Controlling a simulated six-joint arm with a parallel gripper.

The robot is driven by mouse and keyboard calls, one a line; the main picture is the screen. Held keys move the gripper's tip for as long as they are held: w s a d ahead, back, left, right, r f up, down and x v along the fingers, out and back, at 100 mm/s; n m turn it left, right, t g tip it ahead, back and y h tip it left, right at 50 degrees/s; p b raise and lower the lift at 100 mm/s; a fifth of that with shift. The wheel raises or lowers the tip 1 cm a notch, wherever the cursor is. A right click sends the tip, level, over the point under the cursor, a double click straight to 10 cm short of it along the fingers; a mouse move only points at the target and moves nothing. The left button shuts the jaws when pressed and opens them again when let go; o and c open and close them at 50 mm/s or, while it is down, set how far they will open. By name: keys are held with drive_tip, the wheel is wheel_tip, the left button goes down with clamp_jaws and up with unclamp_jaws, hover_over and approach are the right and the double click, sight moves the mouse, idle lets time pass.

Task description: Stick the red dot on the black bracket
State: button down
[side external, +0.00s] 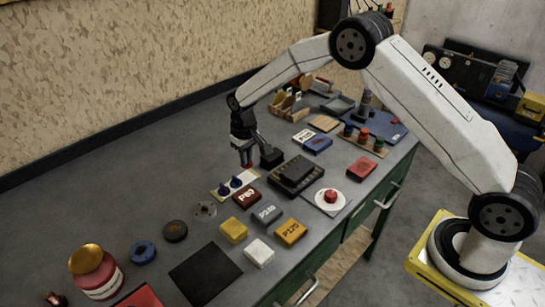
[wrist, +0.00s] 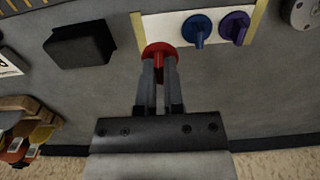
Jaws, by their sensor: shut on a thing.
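My gripper (side external: 245,163) is shut on the red dot (wrist: 158,53), a red disc with a small upright grip between the fingers. The red dot is over the end of a pale strip (wrist: 173,30); I cannot tell whether it touches it. A blue dot (wrist: 197,30) and a purple dot (wrist: 234,27) sit on the strip. The black bracket (wrist: 80,45) stands on the grey surface left of the gripper in the wrist view. In the side external view the black bracket (side external: 271,158) is just right of the gripper.
A dark box (side external: 296,174) and a white round plate with a red knob (side external: 331,196) lie to the right. Several labelled blocks, among them a yellow one (side external: 234,230), stand nearer the camera. A black square mat (side external: 205,273) lies at the front. The bench left of the strip is clear.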

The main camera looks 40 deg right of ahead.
drive_tip(key=shift+r, duration=1.9)
drive_tip(key=shift+s+d+r, duration=0.2)
drive_tip(key=shift+s+d, duration=0.15)
drive_tip(key=shift+d, duration=0.15)
wheel_tip(320, 180, up, 3)
hover_over(297, 169)
drive_tip(key=shift+d+n, duration=0.1)
drive_tip(key=shift+n, duration=0.3)
drive_tip(key=shift+f, duration=0.15)
drive_tip(key=shift+f, duration=2.8)
drive_tip(key=shift+f, duration=0.8)
drive_tip(key=c, duration=0.7)
unclamp_jaws()
